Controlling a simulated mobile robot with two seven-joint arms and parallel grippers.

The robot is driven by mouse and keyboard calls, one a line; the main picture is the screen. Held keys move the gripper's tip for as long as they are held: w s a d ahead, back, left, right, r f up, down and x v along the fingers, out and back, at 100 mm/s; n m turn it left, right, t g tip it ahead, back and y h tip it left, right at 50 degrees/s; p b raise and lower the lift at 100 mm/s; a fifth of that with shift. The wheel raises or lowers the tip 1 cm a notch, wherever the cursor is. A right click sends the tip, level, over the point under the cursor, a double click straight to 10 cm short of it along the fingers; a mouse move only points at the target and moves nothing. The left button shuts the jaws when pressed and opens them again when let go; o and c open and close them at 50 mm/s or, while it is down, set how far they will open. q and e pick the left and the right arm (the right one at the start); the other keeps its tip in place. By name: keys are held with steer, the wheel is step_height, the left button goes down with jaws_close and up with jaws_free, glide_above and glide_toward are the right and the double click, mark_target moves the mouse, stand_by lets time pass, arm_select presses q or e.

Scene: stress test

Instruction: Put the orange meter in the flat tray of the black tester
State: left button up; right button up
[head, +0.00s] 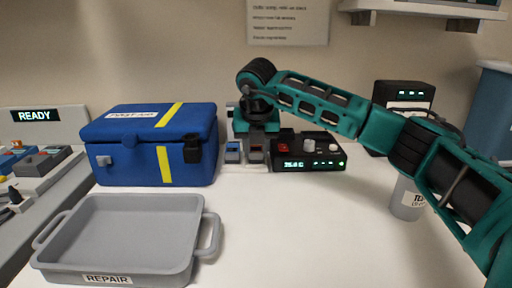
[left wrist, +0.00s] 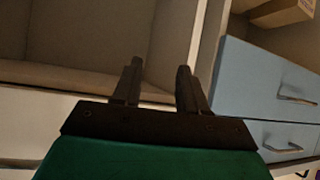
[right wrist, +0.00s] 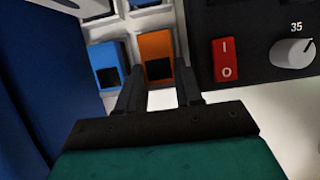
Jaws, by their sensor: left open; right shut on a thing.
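The orange meter (right wrist: 156,50) stands in a pale rack, with a dark square window on its face. My right gripper (right wrist: 158,88) is shut on it, one finger at each side. In the head view, my right gripper (head: 257,135) reaches down over the rack from above and hides part of it. A black tester-like box (head: 404,95) with a small green display stands at the back right, partly behind my right arm; no flat tray of it shows clearly. My left gripper (left wrist: 157,85) is open and empty, seen only in the left wrist view.
A blue meter (right wrist: 107,65) stands left of the orange one. A black unit (head: 318,163) with a red switch and knob is close right. A blue first-aid box (head: 130,165) stands left, a grey REPAIR tray (head: 206,222) in front. The table's middle front is clear.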

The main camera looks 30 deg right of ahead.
steer(key=o, duration=1)
steer(key=shift+o, duration=0.2)
steer(key=p+v, duration=0.2)
steer(key=v, duration=1.1)
steer(key=shift+s, duration=0.2)
steer(key=shift+d+f, duration=0.1)
steer(key=shift+f, duration=0.05)
